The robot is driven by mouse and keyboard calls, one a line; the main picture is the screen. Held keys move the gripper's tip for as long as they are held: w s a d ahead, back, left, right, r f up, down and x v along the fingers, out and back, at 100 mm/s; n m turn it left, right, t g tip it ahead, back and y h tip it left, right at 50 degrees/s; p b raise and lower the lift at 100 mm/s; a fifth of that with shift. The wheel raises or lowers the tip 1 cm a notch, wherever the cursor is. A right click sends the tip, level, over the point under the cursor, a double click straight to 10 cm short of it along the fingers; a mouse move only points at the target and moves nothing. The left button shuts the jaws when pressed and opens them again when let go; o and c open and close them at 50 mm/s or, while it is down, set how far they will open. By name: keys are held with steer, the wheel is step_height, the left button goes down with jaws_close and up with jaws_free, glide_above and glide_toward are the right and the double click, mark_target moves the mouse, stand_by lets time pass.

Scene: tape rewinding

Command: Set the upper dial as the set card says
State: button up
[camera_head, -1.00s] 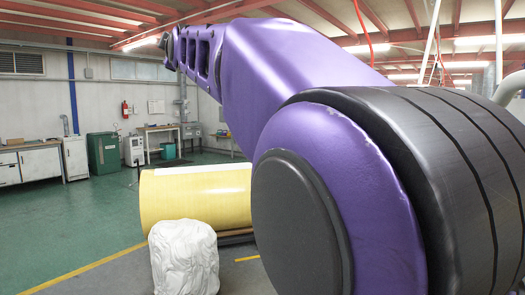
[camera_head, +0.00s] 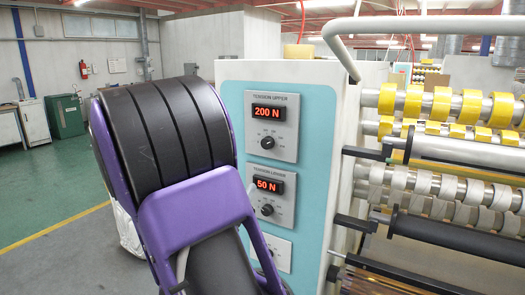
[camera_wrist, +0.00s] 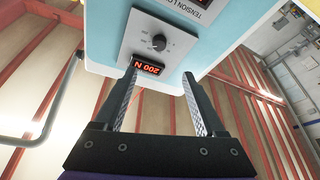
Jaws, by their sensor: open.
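The upper dial (camera_head: 267,142) is a small dark knob on the grey plate marked TENSION UPPER. Its red display (camera_head: 269,113) reads 200 N. In the wrist view, which is upside down, the upper dial (camera_wrist: 159,42) lies beyond my fingertips and the display (camera_wrist: 147,68) shows between the fingers. My gripper (camera_wrist: 160,72) is open and empty, apart from the dial. My arm hides the gripper in the head view. I cannot make out a set card. A small pale plate (camera_head: 275,251) low on the panel has marks too small to read.
The lower dial (camera_head: 267,209) sits just below on its own plate, with a display (camera_head: 267,185) reading about 50 N. Rollers with yellow rolls (camera_head: 440,104) and bars stand to the right. A bent pale pipe (camera_head: 342,48) juts out above.

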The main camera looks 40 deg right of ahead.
mark_target(266, 146)
steer(key=p+x, duration=0.1)
steer(key=x, duration=1.6)
steer(key=shift+s+d, duration=0.1)
jaws_close()
